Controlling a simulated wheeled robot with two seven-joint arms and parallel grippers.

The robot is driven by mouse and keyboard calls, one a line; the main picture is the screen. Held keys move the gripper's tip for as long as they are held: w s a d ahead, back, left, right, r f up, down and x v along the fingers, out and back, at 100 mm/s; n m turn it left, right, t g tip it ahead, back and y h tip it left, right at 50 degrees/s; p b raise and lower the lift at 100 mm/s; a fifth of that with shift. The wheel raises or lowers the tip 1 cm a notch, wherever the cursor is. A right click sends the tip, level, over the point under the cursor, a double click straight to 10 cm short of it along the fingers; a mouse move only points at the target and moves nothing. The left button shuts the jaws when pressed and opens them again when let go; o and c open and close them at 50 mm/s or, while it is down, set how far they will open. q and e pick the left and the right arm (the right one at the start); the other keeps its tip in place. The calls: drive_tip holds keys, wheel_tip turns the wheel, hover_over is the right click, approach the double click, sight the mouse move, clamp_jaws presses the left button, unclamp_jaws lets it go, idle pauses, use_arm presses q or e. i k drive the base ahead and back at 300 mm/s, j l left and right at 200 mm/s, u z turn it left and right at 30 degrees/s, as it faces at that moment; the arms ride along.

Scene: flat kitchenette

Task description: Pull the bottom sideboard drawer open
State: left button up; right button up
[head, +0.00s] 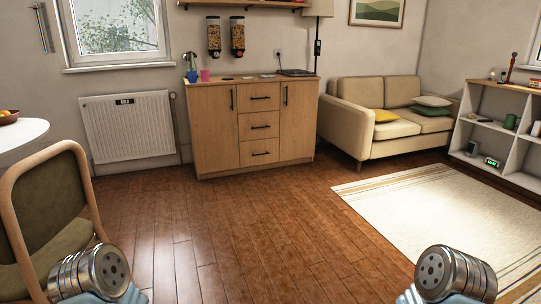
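The wooden sideboard (215,126) stands against the far wall, across the room from me. Its middle column has three drawers with dark bar handles, between two side doors. The bottom drawer (259,148) looks shut, its handle (261,154) running level across the front. Parts of both my arms show at the bottom left and bottom right as metal cylinders, far from the sideboard. No gripper fingers can be made out in the head view.
Wood floor (220,230) is clear up to the sideboard. A chair (50,215) and white table (18,134) stand left, a radiator (128,126) behind them. A striped rug (450,205), sofa (395,115) and shelf (500,135) are right.

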sight(259, 152)
drive_tip(key=i+z, duration=0.2)
drive_tip(key=i, duration=3.85)
drive_tip(key=i+z, duration=0.1)
drive_tip(key=i, duration=0.5)
drive_tip(key=i+j, duration=0.1)
drive_tip(key=i, duration=0.45)
drive_tip(key=z, duration=0.05)
